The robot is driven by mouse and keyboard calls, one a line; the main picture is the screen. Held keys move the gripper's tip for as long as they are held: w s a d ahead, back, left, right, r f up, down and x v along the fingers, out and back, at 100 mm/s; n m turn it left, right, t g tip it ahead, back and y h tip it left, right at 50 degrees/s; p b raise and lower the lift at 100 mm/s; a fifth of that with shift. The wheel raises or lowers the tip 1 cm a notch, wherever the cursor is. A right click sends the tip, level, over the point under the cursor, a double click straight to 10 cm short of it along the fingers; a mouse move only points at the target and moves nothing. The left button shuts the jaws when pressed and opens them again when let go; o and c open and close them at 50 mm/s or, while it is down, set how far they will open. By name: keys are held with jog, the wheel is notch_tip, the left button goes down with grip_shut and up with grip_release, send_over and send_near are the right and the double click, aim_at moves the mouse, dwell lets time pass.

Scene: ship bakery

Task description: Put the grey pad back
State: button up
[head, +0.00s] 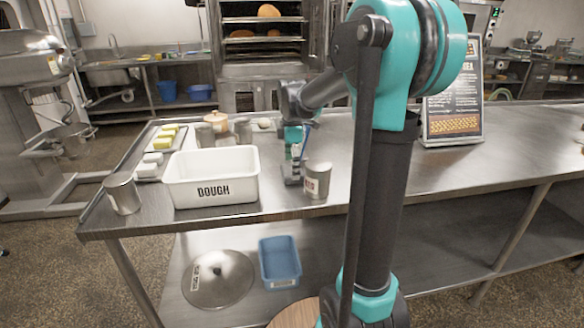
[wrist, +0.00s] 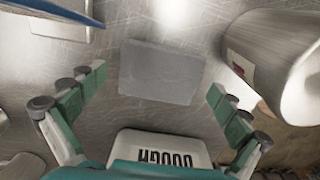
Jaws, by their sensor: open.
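A flat grey rectangular pad (wrist: 160,72) lies on the steel counter in the wrist view, between and just beyond my fingertips. My gripper (wrist: 157,84) is open over it, with one teal-padded finger on each side and nothing between them. In the head view my gripper (head: 293,158) is low over the counter, right of the white DOUGH bin. The pad cannot be told apart clearly from my fingers in the head view.
The DOUGH bin (head: 212,190) and a labelled metal can (head: 318,181) flank my gripper; the can also shows close in the wrist view (wrist: 280,60). Another can (head: 122,194) stands at the left corner. Yellow and white blocks sit behind. The counter right of my arm is clear up to a sign (head: 456,95).

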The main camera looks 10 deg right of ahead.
jog(key=shift+r, duration=0.1)
notch_tip(320, 180, up, 12)
dwell(0.5)
jog(key=shift+a, duration=0.1)
